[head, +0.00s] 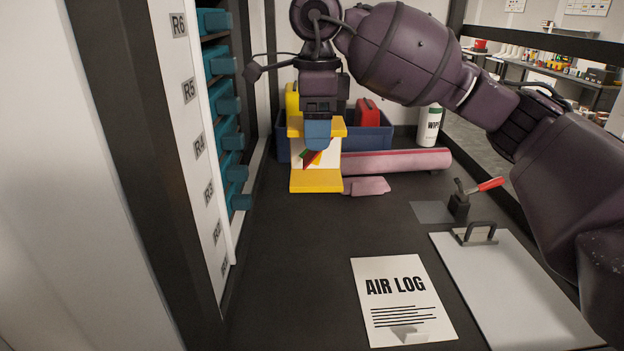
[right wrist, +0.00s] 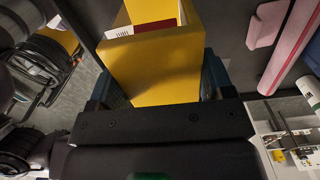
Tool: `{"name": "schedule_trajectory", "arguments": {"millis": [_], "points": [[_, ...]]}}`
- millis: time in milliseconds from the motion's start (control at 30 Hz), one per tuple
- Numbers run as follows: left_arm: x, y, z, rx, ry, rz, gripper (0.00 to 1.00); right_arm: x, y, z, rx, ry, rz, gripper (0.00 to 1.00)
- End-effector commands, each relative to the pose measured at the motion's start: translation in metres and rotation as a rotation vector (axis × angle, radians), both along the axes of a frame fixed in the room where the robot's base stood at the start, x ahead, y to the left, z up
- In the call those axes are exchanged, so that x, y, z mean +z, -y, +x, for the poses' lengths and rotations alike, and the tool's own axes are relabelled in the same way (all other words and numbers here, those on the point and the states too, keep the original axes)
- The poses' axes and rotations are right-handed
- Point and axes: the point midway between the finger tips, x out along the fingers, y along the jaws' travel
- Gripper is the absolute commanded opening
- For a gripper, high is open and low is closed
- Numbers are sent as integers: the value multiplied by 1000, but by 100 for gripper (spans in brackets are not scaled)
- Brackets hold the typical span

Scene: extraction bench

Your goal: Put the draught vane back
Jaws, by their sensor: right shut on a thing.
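The draught vane appears to be the yellow piece (head: 316,181) with a white panel and a green, yellow and red mark, upright toward the back of the bench. My right gripper (head: 318,143) points down from above and is shut on its yellow upper part. In the right wrist view the yellow body (right wrist: 155,65) sits between the two fingers, with the white panel beyond it. The gripper hides part of the panel. I cannot tell whether its base touches the bench. My left gripper is not in view.
A blue bin (head: 366,138) with a red item (head: 367,112) stands behind. A pink roll (head: 400,161), pink pad (head: 366,186) and wipes bottle (head: 430,126) are near. Teal-handled rack (head: 225,104) lines the left. AIR LOG sheet (head: 400,300), red-handled clamp (head: 460,205) and clipboard (head: 515,290) lie in front.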

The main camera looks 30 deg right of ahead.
Motion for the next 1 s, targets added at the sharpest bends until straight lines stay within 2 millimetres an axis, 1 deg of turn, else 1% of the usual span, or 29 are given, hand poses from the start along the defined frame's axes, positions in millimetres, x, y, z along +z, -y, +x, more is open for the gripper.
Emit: {"name": "schedule_trajectory", "arguments": {"millis": [133,233,367,400,500,600,633,733,833,933,1000], "points": [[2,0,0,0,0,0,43,11,-3,0,6,11,0,42],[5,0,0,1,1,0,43,18,-18,-12,65,28,-13,42],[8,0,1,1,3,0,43,20,-45,-42,129,36,-22,42],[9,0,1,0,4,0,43,19,-53,-53,138,36,-22,42],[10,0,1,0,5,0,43,14,-69,-79,133,28,-21,42],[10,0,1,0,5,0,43,8,-78,-98,99,13,-15,42],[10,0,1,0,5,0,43,7,-79,-102,86,9,-13,42],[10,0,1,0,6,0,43,6,-82,-106,39,1,-5,42],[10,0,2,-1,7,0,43,2,-82,-106,7,-2,-1,42],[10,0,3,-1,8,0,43,-12,-82,-106,-1,-2,-2,42],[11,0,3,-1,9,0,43,-26,-82,-106,0,-4,-3,42]]}}
